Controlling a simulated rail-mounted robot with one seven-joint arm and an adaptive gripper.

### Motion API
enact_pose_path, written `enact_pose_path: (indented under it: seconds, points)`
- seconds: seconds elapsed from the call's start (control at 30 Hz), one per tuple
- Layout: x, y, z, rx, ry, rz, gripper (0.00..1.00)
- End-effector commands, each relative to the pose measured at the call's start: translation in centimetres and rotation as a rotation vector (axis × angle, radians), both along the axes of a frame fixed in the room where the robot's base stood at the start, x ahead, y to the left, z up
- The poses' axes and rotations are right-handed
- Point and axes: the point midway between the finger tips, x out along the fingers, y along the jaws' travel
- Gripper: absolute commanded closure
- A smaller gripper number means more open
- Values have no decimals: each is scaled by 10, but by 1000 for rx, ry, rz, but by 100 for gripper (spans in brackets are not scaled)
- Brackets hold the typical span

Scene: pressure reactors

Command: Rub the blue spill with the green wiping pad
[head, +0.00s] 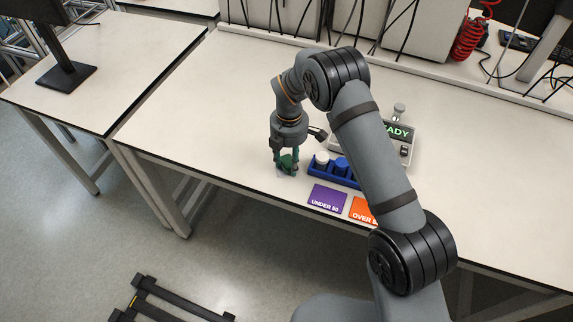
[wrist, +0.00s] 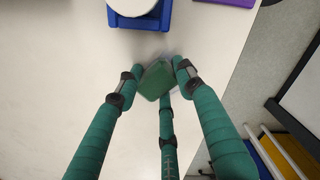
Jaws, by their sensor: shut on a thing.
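The green wiping pad (wrist: 157,82) is between the green-wrapped fingers of my gripper (wrist: 160,80), which is shut on it. In the head view my gripper (head: 287,165) points down at the table, left of the blue rack. The pad is low over the table top; I cannot tell if it touches. A faint pale bluish patch (wrist: 172,57) shows at the pad's edge, probably the blue spill. The pad and fingers hide most of it.
A blue rack (head: 319,172) with a white-topped and a blue-topped container stands close right of my gripper. Purple (head: 327,198) and orange (head: 362,209) cards lie near the table's front edge. A device reading "READY" (head: 404,146) stands behind. The table (head: 190,130) is clear to the left.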

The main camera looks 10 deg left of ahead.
Motion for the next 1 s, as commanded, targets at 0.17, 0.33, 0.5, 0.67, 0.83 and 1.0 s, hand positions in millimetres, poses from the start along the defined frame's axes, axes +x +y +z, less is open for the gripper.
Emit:
enact_pose_path:
  seconds: [0.17,0.33,0.5,0.67,0.83,1.0]
  points:
    - [16,-2,-1,0,-1,0,91]
    - [23,-3,-2,1,-1,0,91]
    - [21,-3,-4,1,-1,2,91]
    - [8,-1,-4,-1,2,4,91]
    - [-8,1,-3,-2,2,2,91]
    - [-15,2,-3,-1,2,1,91]
